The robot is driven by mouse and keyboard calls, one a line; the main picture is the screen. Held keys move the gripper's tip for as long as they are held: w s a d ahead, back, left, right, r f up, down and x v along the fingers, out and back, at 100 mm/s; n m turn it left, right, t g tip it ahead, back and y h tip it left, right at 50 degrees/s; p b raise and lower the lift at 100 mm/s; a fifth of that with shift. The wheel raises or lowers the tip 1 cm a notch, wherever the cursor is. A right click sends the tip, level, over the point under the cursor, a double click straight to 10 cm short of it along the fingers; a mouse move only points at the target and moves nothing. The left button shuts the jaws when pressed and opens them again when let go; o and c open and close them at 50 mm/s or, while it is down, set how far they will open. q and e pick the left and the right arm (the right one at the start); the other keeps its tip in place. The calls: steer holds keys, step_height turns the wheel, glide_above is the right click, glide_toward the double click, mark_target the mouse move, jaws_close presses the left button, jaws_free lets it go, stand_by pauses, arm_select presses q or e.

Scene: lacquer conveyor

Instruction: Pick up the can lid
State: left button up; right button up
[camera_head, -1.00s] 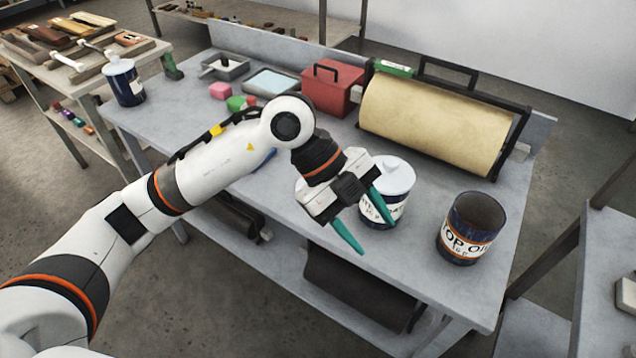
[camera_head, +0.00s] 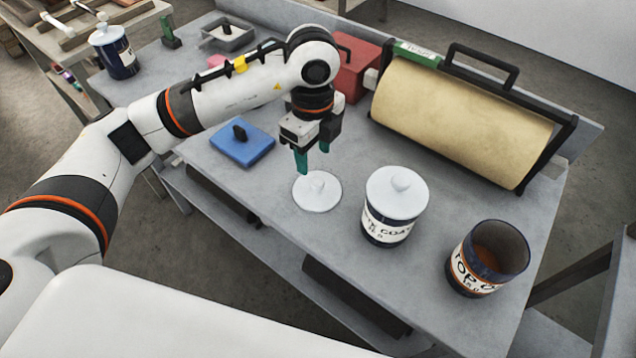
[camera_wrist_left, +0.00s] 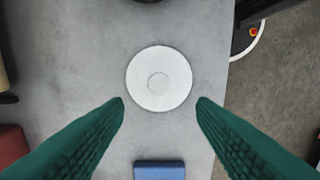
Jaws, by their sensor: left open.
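The white round can lid (camera_head: 317,191) with a small knob lies flat on the grey bench near its front edge. It also shows in the left wrist view (camera_wrist_left: 159,79), just ahead of the green fingertips. My left gripper (camera_head: 312,160) points down above and slightly behind the lid, apart from it. Its fingers are open and empty, and in the wrist view (camera_wrist_left: 160,101) the gap between the tips is about as wide as the lid. An open can (camera_head: 487,257) stands at the right end with no lid on it. My right gripper is not in view.
A lidded white-topped can (camera_head: 395,204) stands close to the right of the lid. A blue block with a black handle (camera_head: 242,142) lies to the left. A tan roll (camera_head: 460,122) and red box (camera_head: 357,68) stand behind. Bare bench surrounds the lid.

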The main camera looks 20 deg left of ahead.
mark_target(317, 181)
arm_select(q)
steer(key=shift+f, duration=1.25)
steer(key=f, duration=0.1)
steer(key=f+p, duration=0.1)
steer(key=f, duration=0.1)
steer(key=shift+s+d+f, duration=0.1)
steer(key=shift+d+f, duration=0.15)
steer(key=shift+d, duration=0.1)
steer(key=shift+f, duration=0.6)
steer(key=shift+c, duration=0.6)
steer(key=c, duration=0.9)
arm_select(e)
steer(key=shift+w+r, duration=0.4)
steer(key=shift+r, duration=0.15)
